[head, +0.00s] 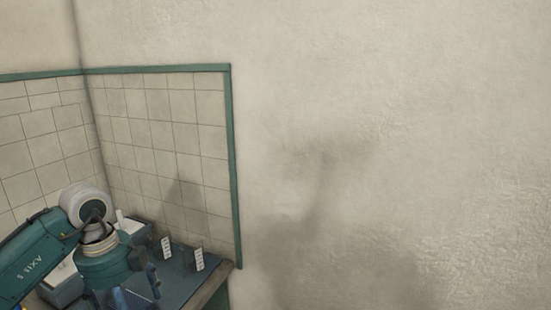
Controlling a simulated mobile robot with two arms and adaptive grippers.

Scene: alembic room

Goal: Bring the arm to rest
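My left arm comes in from the left and bends down at the wrist over the bench's far corner. My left gripper (136,287) hangs below the teal wrist at the bottom of the head view. Its dark finger parts show only partly, and the lower end is cut off by the frame edge or hidden. I cannot tell whether it is open or holds anything. My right arm and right gripper are not in view.
A dark bench top (190,277) with a brown edge fills the lower left corner. Two small white marked labels (166,247) (199,260) stand on it, right of my wrist. A tiled wall (150,135) with green trim stands behind; bare plaster wall (400,120) fills the right.

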